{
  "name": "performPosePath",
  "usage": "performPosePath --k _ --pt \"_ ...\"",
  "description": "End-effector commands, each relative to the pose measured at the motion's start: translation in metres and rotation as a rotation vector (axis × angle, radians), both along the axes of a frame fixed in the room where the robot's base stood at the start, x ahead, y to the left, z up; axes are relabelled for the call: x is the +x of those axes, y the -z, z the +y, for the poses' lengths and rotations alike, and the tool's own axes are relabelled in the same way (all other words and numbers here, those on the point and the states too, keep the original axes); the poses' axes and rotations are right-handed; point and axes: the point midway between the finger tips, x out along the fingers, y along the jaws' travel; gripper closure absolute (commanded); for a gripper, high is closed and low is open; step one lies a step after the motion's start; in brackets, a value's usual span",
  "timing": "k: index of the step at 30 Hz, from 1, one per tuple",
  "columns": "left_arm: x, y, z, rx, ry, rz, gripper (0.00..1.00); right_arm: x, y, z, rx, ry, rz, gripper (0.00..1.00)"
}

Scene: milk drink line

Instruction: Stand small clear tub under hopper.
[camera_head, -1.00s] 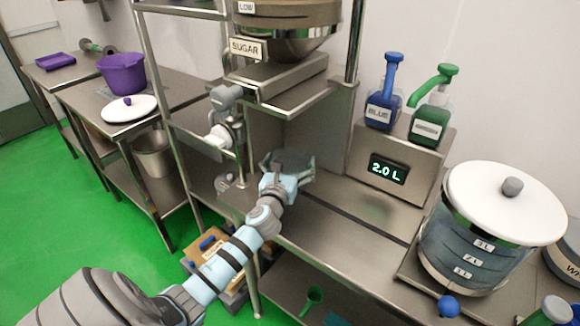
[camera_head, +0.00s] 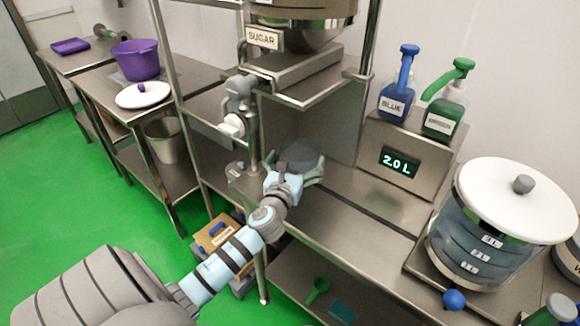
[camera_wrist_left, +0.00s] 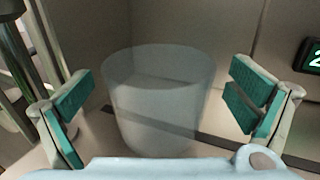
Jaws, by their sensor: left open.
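The small clear tub (camera_head: 298,154) stands upright on the steel bench, low in the picture below the sugar hopper (camera_head: 305,12) and its steel shelf. I cannot tell whether it is directly beneath the hopper's outlet. My left gripper (camera_head: 296,166) is open at the tub. In the left wrist view the tub (camera_wrist_left: 158,95) stands between the spread teal-padded fingers of the left gripper (camera_wrist_left: 160,97), with gaps visible on both sides. The tub looks empty. My right gripper is not in view.
A display box (camera_head: 410,145) reading 2.0 L carries blue (camera_head: 398,97) and green (camera_head: 444,112) pump bottles at the right. A lidded clear vessel (camera_head: 475,225) stands farther right. A frame post (camera_head: 368,50) and a valve (camera_head: 234,122) flank the hopper. The bench front is clear.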

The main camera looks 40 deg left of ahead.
Motion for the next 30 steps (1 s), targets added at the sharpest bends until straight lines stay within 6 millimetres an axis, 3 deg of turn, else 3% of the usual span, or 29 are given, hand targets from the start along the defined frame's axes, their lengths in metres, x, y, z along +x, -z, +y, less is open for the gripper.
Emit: performPosePath --k 6,10,27,30 --pt "-0.053 -0.001 -0.023 -0.002 0.001 0.001 0.0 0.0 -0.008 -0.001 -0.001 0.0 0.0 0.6" --pt "-0.071 -0.001 -0.031 -0.001 0.001 0.0 0.0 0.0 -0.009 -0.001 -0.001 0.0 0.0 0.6" --pt "-0.076 -0.001 -0.033 -0.001 0.0 -0.001 0.0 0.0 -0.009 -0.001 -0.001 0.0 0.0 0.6" --pt "-0.081 0.005 -0.031 -0.091 -0.02 -0.012 0.0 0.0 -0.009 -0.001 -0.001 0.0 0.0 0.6"
